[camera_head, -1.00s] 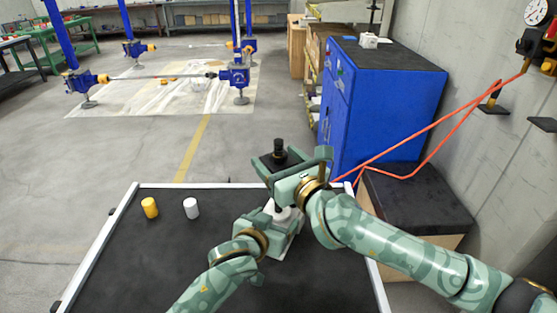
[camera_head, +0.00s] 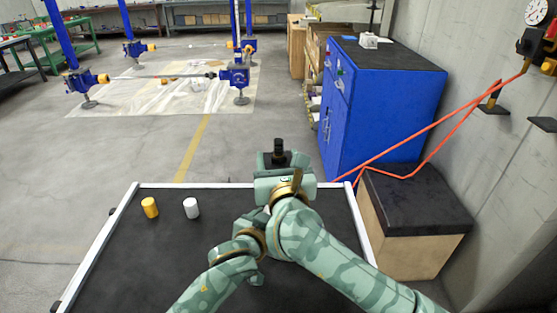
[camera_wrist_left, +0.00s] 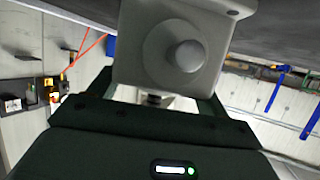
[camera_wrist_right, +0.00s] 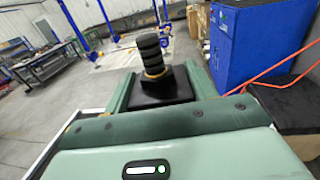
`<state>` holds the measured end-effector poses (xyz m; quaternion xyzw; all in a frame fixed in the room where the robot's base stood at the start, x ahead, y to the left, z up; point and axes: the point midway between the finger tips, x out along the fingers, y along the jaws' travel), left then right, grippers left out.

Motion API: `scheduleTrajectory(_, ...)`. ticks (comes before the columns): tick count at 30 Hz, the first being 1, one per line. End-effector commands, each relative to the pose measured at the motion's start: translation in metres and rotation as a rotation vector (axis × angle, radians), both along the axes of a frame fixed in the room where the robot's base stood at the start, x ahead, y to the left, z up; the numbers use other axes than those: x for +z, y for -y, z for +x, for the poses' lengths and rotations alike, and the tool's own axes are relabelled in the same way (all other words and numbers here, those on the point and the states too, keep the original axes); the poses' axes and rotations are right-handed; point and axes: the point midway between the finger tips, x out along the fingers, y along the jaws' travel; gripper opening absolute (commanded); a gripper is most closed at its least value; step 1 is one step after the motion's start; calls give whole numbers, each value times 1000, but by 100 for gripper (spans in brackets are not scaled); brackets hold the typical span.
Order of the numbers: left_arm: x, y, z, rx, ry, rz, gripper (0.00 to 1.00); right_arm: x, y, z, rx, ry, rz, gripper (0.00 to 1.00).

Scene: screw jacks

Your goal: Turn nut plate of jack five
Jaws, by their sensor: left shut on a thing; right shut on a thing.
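The jack stands on the black table, its black ribbed screw top (camera_head: 279,146) rising upright at the table's far edge. In the right wrist view the square black nut plate (camera_wrist_right: 160,90) sits under this top, between the fingers of my right gripper (camera_head: 280,160), which is shut on it. The jack's pale grey body (camera_wrist_left: 178,50), with a round boss on its side, shows in the left wrist view. My left gripper (camera_head: 257,219) is shut on that body, below the right one. In the head view the right arm hides most of the body.
A blue cabinet (camera_head: 385,95) and a black-topped box (camera_head: 415,205) stand to the right. An orange cable (camera_head: 430,130) hangs above the box.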

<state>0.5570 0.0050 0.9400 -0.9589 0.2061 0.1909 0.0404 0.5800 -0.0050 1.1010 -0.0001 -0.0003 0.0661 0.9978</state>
Motion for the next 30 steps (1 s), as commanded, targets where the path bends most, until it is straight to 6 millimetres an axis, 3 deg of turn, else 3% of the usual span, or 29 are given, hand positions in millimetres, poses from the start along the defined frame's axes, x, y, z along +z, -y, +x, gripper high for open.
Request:
scheduleTrajectory(12,0,1,-1,-2,-1,0,6,1,0,1,-237,0,4,34)
scheduleTrajectory(30,0,1,-1,-2,-1,1,6,2,1,0,-287,1,-1,34)
